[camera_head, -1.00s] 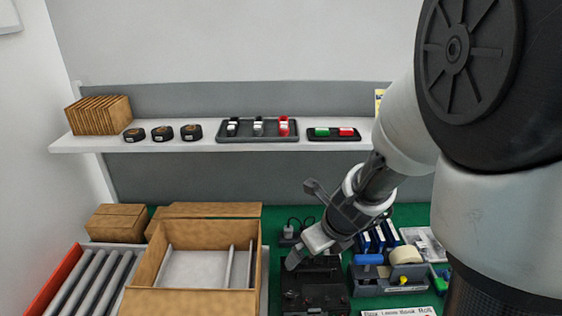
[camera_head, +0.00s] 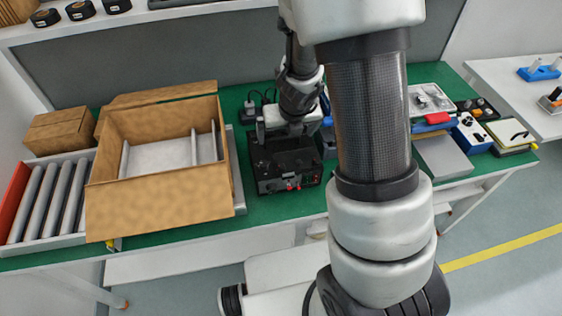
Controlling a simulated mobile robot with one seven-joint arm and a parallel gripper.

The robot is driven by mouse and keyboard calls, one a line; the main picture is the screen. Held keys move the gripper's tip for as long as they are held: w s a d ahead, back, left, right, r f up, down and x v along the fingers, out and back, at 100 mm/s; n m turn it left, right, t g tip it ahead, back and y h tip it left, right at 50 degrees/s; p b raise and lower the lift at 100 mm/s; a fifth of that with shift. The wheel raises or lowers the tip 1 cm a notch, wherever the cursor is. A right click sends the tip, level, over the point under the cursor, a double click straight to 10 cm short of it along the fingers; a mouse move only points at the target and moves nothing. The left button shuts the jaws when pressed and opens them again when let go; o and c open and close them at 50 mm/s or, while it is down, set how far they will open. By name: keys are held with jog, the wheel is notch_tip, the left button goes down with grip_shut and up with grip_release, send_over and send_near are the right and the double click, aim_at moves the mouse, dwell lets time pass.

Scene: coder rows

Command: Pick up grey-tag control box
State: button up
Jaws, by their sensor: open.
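My gripper (camera_head: 286,130) points down over the back part of a black box (camera_head: 286,165) with red knobs on its front, on the green worktop. Its fingers are apart, and I cannot tell whether they touch the box. A small box with a blue face and a dial (camera_head: 470,133) stands on the right of the worktop, away from my gripper. I cannot make out a grey tag on either box, so I cannot tell which is the grey-tag control box. My arm hides part of the worktop right of the black box.
An open cardboard carton (camera_head: 160,208) stands left of the black box, beside a roller conveyor (camera_head: 48,203). A grey flat case (camera_head: 442,160) and a clear tray (camera_head: 430,99) lie to the right. A shelf (camera_head: 30,32) runs above the back left.

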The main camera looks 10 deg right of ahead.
aim_at(282, 138)
jog(key=b+x, duration=0.2)
jog(key=x, duration=0.3)
jog(key=shift+w+a+f+b, duration=0.15)
jog(key=shift+w+f+b, duration=0.15)
jog(key=shift+w+b, duration=0.1)
jog(key=shift+r, duration=0.1)
jog(key=c, duration=1.7)
jog(key=shift+w+r, duration=0.1)
jog(key=shift+r, duration=0.1)
jog(key=shift+c, duration=0.7)
